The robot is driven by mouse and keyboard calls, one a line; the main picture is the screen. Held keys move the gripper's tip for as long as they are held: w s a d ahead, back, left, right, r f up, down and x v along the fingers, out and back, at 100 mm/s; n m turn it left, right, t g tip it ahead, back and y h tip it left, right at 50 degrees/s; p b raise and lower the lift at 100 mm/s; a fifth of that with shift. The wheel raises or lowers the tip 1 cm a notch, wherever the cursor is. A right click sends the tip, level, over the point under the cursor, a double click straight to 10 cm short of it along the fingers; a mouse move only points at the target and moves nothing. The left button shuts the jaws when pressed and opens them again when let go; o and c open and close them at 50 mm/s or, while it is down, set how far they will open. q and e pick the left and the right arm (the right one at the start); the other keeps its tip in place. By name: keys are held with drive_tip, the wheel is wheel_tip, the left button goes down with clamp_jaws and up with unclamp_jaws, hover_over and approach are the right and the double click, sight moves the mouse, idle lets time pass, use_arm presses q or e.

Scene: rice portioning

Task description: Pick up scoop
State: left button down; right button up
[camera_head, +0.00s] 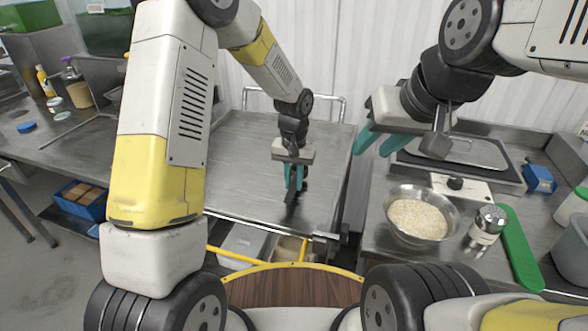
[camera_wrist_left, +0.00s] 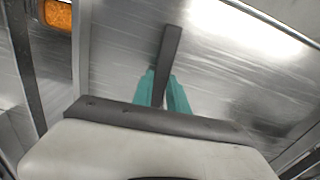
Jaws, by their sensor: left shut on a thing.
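My left gripper (camera_head: 293,183) is over the steel table (camera_head: 240,150) in the middle of the head view, pointing down. Its teal fingers are shut on the scoop, of which a dark, narrow bar (camera_head: 291,198) shows. In the left wrist view the bar (camera_wrist_left: 172,52) stands between the two fingertips (camera_wrist_left: 163,88) and reaches out past them. The scoop's bowl cannot be made out. My right gripper (camera_head: 380,138) is open and empty, above and to the left of the metal bowl of rice (camera_head: 419,216).
A pepper-shaker-like steel jar (camera_head: 486,228) and a green strip (camera_head: 518,247) are right of the bowl. A scale (camera_head: 458,187) is behind it. A blue box (camera_head: 540,179) is at far right. The steel table around my left gripper is bare. A gap separates the two tables.

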use_arm(q)
drive_tip(key=shift+s+d+r, duration=0.1)
drive_tip(key=shift+s+r, duration=0.05)
drive_tip(key=shift+r, duration=0.45)
drive_tip(key=shift+s+d+r, duration=0.1)
drive_tip(key=shift+s+r, duration=0.05)
drive_tip(key=shift+r, duration=0.4)
drive_tip(key=s+d, duration=0.2)
drive_tip(key=s, duration=0.2)
drive_tip(key=s+d, duration=0.2)
drive_tip(key=s, duration=0.2)
drive_tip(key=s+d+r, duration=0.1)
drive_tip(key=s+d, duration=0.1)
drive_tip(key=s, duration=0.2)
drive_tip(key=shift+s+d+r, duration=0.1)
drive_tip(key=shift+s+d, duration=0.25)
drive_tip(key=shift+s+d+r, duration=0.15)
drive_tip(key=shift+s, duration=0.1)
drive_tip(key=shift+s+r, duration=0.15)
drive_tip(key=shift+r, duration=2.75)
